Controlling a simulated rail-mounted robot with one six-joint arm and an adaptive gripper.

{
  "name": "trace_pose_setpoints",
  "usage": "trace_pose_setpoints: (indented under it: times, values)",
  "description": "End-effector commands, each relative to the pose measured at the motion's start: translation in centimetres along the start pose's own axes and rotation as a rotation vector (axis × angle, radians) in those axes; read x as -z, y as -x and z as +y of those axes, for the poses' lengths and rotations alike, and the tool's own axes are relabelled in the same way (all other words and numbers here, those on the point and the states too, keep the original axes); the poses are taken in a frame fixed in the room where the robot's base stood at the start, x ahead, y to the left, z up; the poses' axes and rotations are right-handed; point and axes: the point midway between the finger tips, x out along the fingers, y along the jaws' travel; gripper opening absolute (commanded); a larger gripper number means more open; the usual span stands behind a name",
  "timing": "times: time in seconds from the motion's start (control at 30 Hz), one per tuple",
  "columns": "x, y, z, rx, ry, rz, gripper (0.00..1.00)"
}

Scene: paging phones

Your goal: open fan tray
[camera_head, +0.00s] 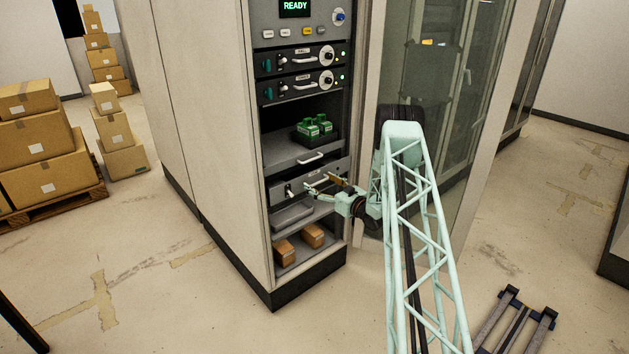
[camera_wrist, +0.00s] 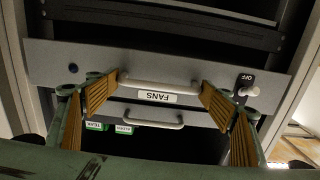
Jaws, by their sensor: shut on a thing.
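The fan tray (camera_head: 303,183) is a grey panel low in the open rack, and the wrist view shows its front (camera_wrist: 160,62) with an upside-down FANS label. Its light bar handle (camera_wrist: 160,84) lies between my gripper's (camera_wrist: 161,88) brown ribbed fingers, one at each end of the bar. My gripper (camera_head: 322,185) is shut on the handle. A toggle switch (camera_wrist: 249,86) marked OFF is at the right of the panel in the wrist view. The panel looks in line with the rack front.
A shelf with its own handle (camera_head: 310,157) and green modules (camera_head: 314,127) is just above the panel. A grey tray (camera_head: 291,214) and brown boxes (camera_head: 313,235) are below. The open glass door (camera_head: 425,100) stands right of the rack, close to my arm.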

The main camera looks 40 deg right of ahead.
Motion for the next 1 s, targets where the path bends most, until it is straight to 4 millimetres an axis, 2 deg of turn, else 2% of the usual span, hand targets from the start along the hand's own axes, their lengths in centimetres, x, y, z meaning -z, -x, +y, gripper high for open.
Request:
trace_pose_setpoints:
  times: [0.3, 0.6, 0.8, 1.0]
  values:
    - [-0.1, 8.3, 0.1, -0.003, -0.003, -0.002, 0.56]
    - [0.0, 15.5, 0.1, -0.003, -0.002, -0.001, 0.56]
    - [-0.1, 19.1, 0.1, -0.002, -0.002, -0.001, 0.56]
    - [0.0, 21.1, 0.0, -0.001, -0.001, 0.0, 0.56]
